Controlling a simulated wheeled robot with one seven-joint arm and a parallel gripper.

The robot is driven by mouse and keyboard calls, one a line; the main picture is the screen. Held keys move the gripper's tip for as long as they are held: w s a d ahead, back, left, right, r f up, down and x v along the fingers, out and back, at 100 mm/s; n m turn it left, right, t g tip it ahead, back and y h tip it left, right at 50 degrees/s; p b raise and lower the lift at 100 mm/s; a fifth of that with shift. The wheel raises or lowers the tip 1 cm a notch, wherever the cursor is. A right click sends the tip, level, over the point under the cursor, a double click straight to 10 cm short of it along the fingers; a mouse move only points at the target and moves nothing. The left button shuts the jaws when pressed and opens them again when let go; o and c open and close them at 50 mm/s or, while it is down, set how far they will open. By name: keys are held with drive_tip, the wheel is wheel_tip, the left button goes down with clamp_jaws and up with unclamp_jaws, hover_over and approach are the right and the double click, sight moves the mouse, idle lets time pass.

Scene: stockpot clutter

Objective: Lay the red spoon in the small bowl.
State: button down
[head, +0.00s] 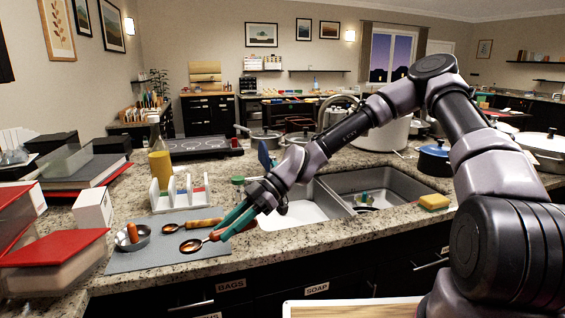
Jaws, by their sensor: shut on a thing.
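The red spoon (193,245) has a dark bowl end pointing left, low over or on the grey mat (150,262). My gripper (223,236), with teal fingers, is shut on its red handle. The fingers hide part of the handle, and I cannot tell whether the spoon touches the mat. The small metal bowl (146,239) stands on the mat, left of the spoon and apart from it. An orange-red object (132,232) stands in the bowl.
A second spoon with a wooden handle (203,223) lies just behind the red one. A white rack (155,197) stands behind the mat. A white box (93,210) and red books (55,249) are at the left. The sink (300,212) is at the right.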

drive_tip(key=w+d+f+m+t+y, duration=0.25)
drive_tip(key=w+d+m+t, duration=0.75)
drive_tip(key=w+d, duration=1.5)
drive_tip(key=w+d+f+m+t+h, duration=0.1)
drive_tip(key=w+d+m+t+h, duration=0.2)
drive_tip(key=d, duration=1.2)
wheel_tip(320, 180, up, 12)
drive_tip(key=w+m+t+h, duration=0.2)
drive_tip(key=m+t+h, duration=0.4)
drive_tip(key=m, duration=0.3)
wheel_tip(320, 180, down, 12)
drive_tip(key=w+m+h, duration=0.2)
drive_tip(key=m+h, duration=0.1)
drive_tip(key=h, duration=0.1)
drive_tip(key=shift+y, duration=0.25)
drive_tip(key=v, duration=0.3)
drive_tip(key=d+v, duration=0.1)
drive_tip(key=v, duration=0.1)
drive_tip(key=shift+s, duration=0.25)
